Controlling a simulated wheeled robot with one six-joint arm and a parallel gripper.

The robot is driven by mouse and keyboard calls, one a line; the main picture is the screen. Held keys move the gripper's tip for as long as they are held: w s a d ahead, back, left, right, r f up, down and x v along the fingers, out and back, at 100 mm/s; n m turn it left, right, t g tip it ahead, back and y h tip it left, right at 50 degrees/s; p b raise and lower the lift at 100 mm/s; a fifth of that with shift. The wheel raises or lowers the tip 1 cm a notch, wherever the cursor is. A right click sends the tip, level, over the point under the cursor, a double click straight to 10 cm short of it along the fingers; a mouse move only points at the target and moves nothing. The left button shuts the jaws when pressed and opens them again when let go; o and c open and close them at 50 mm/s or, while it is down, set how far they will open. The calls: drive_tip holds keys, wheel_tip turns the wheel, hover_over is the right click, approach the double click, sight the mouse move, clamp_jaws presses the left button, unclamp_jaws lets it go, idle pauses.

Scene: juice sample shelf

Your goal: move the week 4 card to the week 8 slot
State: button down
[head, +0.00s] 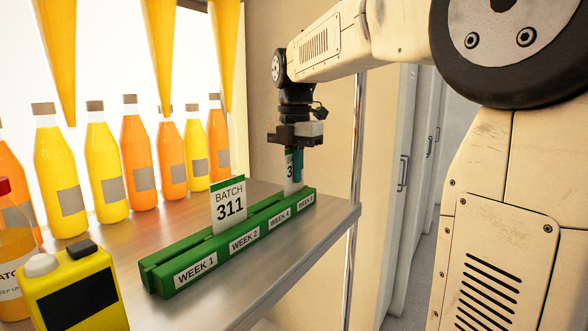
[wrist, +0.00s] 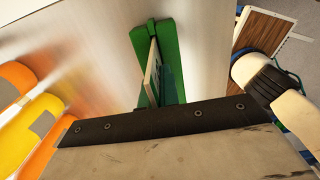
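The green rack (head: 225,247) carries labels for week 1, week 2, week 4 and week 8. A second white card with a green top edge (head: 289,181) stands by the week 4 label, mostly hidden by my gripper (head: 297,166). My gripper points down at this card, its teal finger in front of it. Whether it grips the card is unclear. In the wrist view the rack (wrist: 143,38) lies below, with a card (wrist: 151,78) seen nearly edge-on; its lower part is hidden.
Juice bottles (head: 103,170) line the back of the shelf (head: 290,250). Orange cones (head: 165,50) hang above. A yellow and black container (head: 75,290) stands at the left front, near the rack's week 1 end. A metal post (head: 355,150) stands at the shelf's right corner.

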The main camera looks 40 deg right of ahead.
drive_tip(key=shift+f, duration=0.75)
drive_tip(key=c, duration=1.6)
unclamp_jaws()
drive_tip(key=shift+o, duration=0.2)
